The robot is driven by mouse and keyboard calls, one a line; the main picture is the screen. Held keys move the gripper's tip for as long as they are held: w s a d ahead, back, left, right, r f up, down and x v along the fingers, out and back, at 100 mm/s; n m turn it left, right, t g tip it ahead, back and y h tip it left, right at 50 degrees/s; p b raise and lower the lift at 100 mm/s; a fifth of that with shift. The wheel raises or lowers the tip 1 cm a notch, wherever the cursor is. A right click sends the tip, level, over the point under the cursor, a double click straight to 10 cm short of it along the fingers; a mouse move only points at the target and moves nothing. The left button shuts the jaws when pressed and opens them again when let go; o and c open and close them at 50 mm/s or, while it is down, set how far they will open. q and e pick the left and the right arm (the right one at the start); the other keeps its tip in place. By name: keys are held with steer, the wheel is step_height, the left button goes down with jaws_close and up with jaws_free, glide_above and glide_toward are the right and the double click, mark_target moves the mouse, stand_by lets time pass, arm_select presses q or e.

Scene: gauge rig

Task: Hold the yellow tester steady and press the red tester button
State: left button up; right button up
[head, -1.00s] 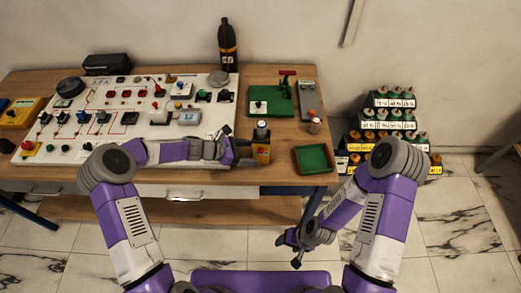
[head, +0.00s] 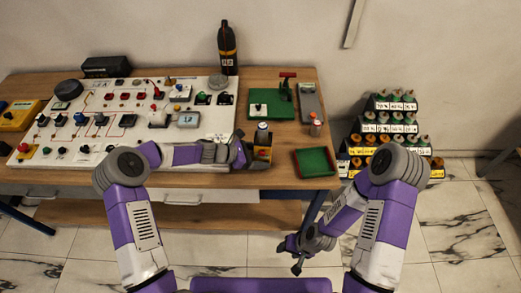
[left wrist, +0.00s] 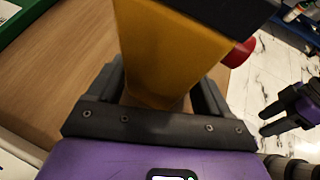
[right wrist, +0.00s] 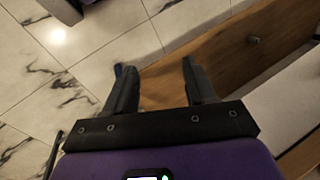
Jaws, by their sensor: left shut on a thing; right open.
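The yellow tester (head: 263,153) stands on the wooden table, just right of the white panel, with a dark top and a metal cylinder on it. My left gripper (head: 246,155) is shut on it from the left. In the left wrist view the yellow tester (left wrist: 165,55) sits between both fingers, and the red tester button (left wrist: 238,52) sticks out from its side, to the right. My right gripper (head: 297,256) is low in front of the table, away from the tester. In the right wrist view its fingers (right wrist: 160,88) are open with nothing between them.
A green tray (head: 316,162) lies right of the tester, near the table's front edge. The white panel (head: 140,125) with knobs fills the left. A stepped rack (head: 390,130) stands right of the table.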

jaws_close()
stand_by(1.4)
